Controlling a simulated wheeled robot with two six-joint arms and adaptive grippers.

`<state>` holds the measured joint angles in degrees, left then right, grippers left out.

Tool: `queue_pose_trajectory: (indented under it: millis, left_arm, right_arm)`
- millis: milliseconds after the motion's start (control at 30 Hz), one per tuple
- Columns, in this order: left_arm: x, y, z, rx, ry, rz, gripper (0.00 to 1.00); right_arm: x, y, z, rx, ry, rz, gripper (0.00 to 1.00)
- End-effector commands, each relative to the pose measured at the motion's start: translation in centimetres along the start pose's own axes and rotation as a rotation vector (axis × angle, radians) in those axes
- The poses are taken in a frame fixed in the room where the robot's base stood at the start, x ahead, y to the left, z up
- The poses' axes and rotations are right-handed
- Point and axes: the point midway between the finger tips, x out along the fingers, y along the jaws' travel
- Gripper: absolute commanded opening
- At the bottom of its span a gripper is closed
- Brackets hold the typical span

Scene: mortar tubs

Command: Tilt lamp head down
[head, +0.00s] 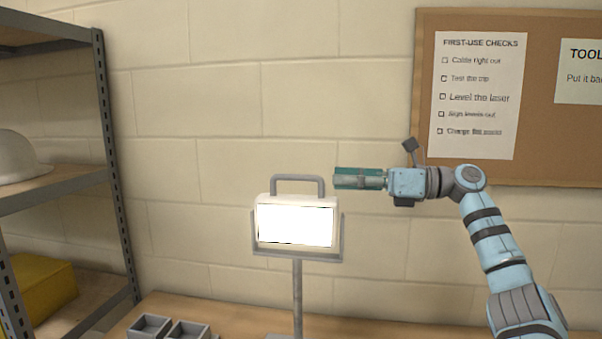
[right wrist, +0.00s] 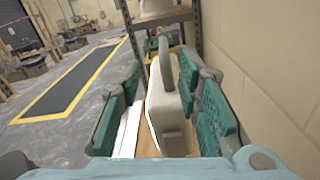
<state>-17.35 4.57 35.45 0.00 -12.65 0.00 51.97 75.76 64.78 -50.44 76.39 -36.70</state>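The work lamp has a white head with a lit rectangular panel (head: 295,222) facing me, roughly upright in a grey bracket. A grey handle (head: 297,178) stands on top of the head, and a thin post (head: 297,295) carries it. My right gripper (head: 336,178) is level with the handle, just right of and slightly above the head, pointing left. In the right wrist view the lamp head (right wrist: 172,110) shows edge-on between the spread green fingers of the gripper (right wrist: 160,75), which are open and hold nothing. I see no contact. My left gripper is not in view.
The lamp stands on a wooden bench (head: 235,309) with small grey bins (head: 150,326) at its left. A metal shelf (head: 115,165) with a white helmet (head: 18,158) is at the far left. A block wall and a notice board (head: 550,150) are behind.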

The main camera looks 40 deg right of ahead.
Motion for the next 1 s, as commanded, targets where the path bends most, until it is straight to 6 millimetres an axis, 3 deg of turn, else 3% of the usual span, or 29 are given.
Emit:
queue_pose_trajectory:
  millis: [100,333,500,767,933,1000]
  left_arm:
    - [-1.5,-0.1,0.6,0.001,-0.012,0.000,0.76]
    - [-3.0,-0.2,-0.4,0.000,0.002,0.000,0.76]
    - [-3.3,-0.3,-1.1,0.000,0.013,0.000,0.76]
    - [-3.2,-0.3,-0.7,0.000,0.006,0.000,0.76]
    - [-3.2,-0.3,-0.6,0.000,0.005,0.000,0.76]
    - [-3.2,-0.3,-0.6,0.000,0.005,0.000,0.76]
  right_arm:
    - [3.1,0.2,0.6,-0.002,-0.003,0.007,0.31]
    - [7.4,0.1,0.5,-0.001,-0.004,-0.001,0.31]
    - [8.7,0.0,0.3,-0.003,-0.003,-0.003,0.31]
    - [8.8,0.0,0.1,-0.003,-0.003,-0.004,0.31]
    - [8.8,-0.1,0.1,-0.003,-0.003,-0.004,0.04]
    - [8.8,-0.1,0.1,-0.003,-0.003,-0.004,0.00]
